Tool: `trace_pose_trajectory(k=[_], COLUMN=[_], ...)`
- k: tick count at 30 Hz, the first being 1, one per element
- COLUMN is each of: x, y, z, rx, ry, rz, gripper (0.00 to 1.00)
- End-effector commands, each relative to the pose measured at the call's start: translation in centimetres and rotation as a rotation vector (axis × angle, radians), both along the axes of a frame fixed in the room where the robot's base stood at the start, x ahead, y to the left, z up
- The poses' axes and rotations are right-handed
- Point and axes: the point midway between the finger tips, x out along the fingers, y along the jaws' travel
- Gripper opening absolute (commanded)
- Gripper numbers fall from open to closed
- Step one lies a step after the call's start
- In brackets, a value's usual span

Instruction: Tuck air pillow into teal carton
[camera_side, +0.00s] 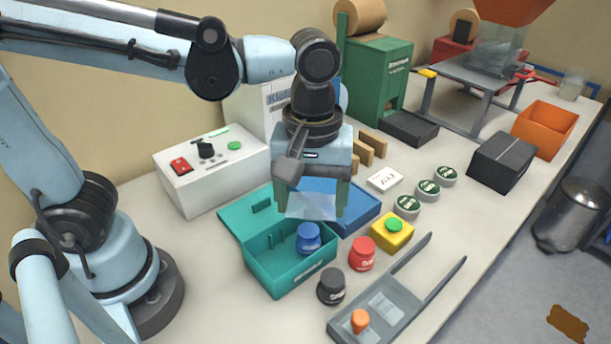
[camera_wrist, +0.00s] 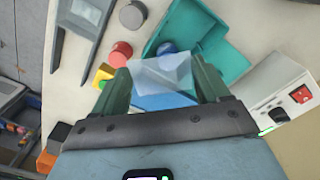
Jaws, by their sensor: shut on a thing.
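The air pillow (camera_side: 311,206) is a pale, see-through pouch. My gripper (camera_side: 311,198) is shut on it and holds it above the carton and the blue tray. The pillow (camera_wrist: 162,74) also shows between my green fingers (camera_wrist: 165,85) in the wrist view. The teal carton (camera_side: 282,280) stands open on the table, its lid (camera_side: 240,215) folded back to the left. A blue-lidded jar (camera_side: 308,237) is inside the carton toward its right end. The pillow hides part of the carton's back edge in the side view.
A blue tray (camera_side: 365,215) lies behind the carton. A red jar (camera_side: 361,254), a dark jar (camera_side: 331,286) and a yellow button box (camera_side: 392,232) stand to its right. A white control box (camera_side: 212,170) is at the back left. A grey rail fixture (camera_side: 375,312) lies in front.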

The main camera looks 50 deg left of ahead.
Motion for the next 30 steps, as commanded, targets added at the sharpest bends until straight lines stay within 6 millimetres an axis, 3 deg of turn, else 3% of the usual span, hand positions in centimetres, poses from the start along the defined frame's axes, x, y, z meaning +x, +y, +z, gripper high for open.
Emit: trace_pose_trajectory(k=[6, 13, 23, 30], x=[-2.2, -3.7, -4.1, -4.1], y=[1.4, 2.4, 2.6, 2.6], z=[-0.7, -1.3, -2.2, -4.6], rx=[0.0, 0.0, 0.0, 0.0], ry=[0.0, 0.0, 0.0, 0.0], rz=[0.399, 0.7, 0.808, 0.806], gripper=[0.47, 0.47, 0.47, 0.47])
